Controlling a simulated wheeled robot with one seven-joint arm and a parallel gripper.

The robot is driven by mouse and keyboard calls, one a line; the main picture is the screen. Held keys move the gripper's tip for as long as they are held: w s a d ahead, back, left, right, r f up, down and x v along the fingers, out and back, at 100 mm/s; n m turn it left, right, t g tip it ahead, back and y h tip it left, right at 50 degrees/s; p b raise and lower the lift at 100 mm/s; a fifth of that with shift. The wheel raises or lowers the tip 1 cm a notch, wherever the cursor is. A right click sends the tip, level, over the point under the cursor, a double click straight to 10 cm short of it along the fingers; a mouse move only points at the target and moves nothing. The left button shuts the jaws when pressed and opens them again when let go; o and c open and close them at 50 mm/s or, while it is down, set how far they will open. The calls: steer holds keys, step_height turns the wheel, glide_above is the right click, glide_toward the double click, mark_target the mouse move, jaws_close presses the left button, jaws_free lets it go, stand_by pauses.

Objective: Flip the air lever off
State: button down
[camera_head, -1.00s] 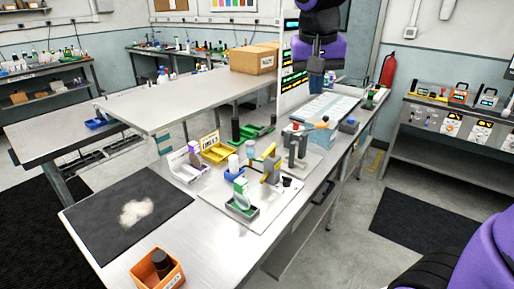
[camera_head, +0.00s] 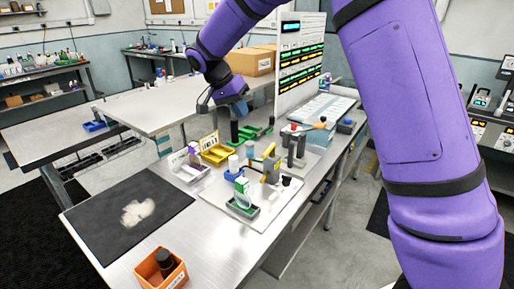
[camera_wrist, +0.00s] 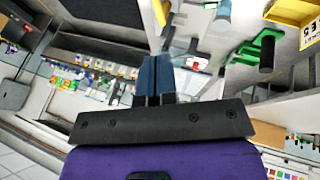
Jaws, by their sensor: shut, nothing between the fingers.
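My gripper (camera_head: 238,108) hangs above the bench in the head view, over the green holder and near the left edge of the display board. In the wrist view its two blue fingertips (camera_wrist: 154,62) are together with nothing between them. A small fixture with a yellow upright part (camera_head: 271,168) stands on the pale plate of the bench, below and right of my gripper. Beside it is a grey stand with a red top (camera_head: 293,130). I cannot tell for certain which part is the air lever; it is too small to make out. My gripper touches none of these.
The green holder with black posts (camera_head: 255,132) and a yellow bin (camera_head: 217,154) lie near my gripper. The display board (camera_head: 300,62) stands upright behind. A dark mat (camera_head: 100,222) and an orange box (camera_head: 158,270) are at the front left.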

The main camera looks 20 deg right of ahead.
mark_target(269, 151)
steer(key=shift+m+h, duration=0.4)
steer(key=shift+h, duration=0.1)
steer(key=w+a+f, duration=0.2)
steer(key=a+f, duration=0.1)
steer(key=f, duration=0.1)
steer(key=shift+w+f, duration=0.1)
steer(key=shift+w, duration=0.3)
steer(key=s+d+f, duration=0.3)
steer(key=d+f, duration=0.5)
steer(key=f, duration=0.1)
steer(key=shift+d, duration=0.15)
steer(key=shift+s, duration=0.1)
